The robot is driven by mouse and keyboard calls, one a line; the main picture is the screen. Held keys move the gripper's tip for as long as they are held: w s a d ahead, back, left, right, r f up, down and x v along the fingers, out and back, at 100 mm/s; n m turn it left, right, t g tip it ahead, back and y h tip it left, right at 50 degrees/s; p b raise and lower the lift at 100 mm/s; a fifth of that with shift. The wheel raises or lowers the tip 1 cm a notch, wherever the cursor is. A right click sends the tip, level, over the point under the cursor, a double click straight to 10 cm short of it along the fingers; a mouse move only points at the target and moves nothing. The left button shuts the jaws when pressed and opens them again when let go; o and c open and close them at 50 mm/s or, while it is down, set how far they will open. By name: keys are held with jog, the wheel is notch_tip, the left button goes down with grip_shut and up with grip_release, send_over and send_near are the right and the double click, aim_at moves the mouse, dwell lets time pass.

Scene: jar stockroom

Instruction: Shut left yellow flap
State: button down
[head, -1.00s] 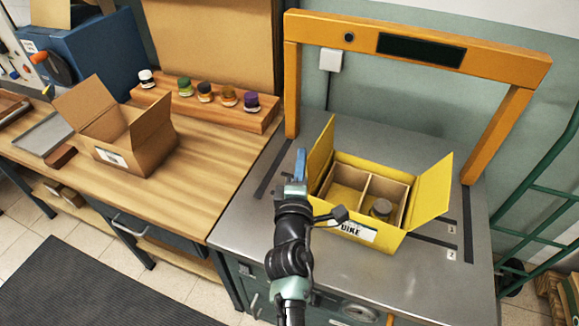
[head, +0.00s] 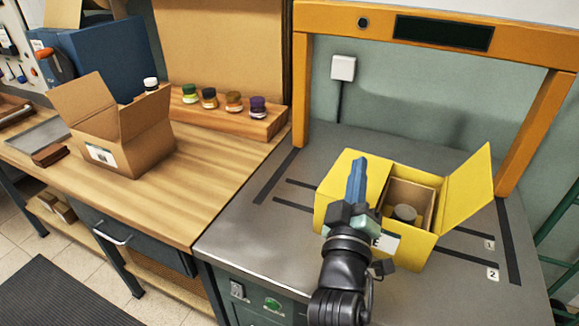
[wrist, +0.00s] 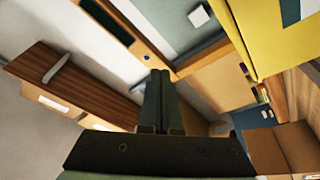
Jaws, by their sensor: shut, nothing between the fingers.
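The yellow box (head: 408,258) stands on the grey metal bench in the head view. Its left flap (head: 338,187) lies over the left compartment, folded inward; whether it is fully flat is hard to tell behind my gripper. The right flap (head: 468,190) stands open, leaning outward. A dark-lidded jar (head: 405,212) sits in the open right compartment. My gripper (head: 357,172) is shut and empty, with its blue fingers over the left flap in the picture; contact cannot be told. Its fingers (wrist: 161,88) also show in the wrist view, with a yellow surface (wrist: 268,35) at upper right.
An orange frame (head: 400,20) arches over the back of the metal bench (head: 245,228). On the wooden bench to the left are an open cardboard box (head: 140,150) and a wooden rack (head: 225,120) with several jars. Bare metal lies left of the yellow box.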

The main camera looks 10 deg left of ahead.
jog(key=d+f+m+h+b, duration=0.1)
jog(key=m+b, duration=0.1)
jog(key=b, duration=0.2)
jog(key=d+f+m+h+b, duration=0.1)
jog(key=f+m+b, duration=0.1)
jog(key=b, duration=0.3)
jog(key=s+d+f+m+h+b, duration=0.1)
jog(key=f+m+b, duration=0.1)
jog(key=m+b, duration=0.1)
jog(key=shift+s+f+m+h+b, duration=0.1)
jog(key=shift+f+m+h+b, duration=0.2)
jog(key=shift+b, duration=0.6)
jog(key=shift+s+d+f+b, duration=0.15)
jog(key=shift+f+b, duration=0.35)
jog(key=shift+b, duration=0.55)
jog(key=shift+r, duration=0.1)
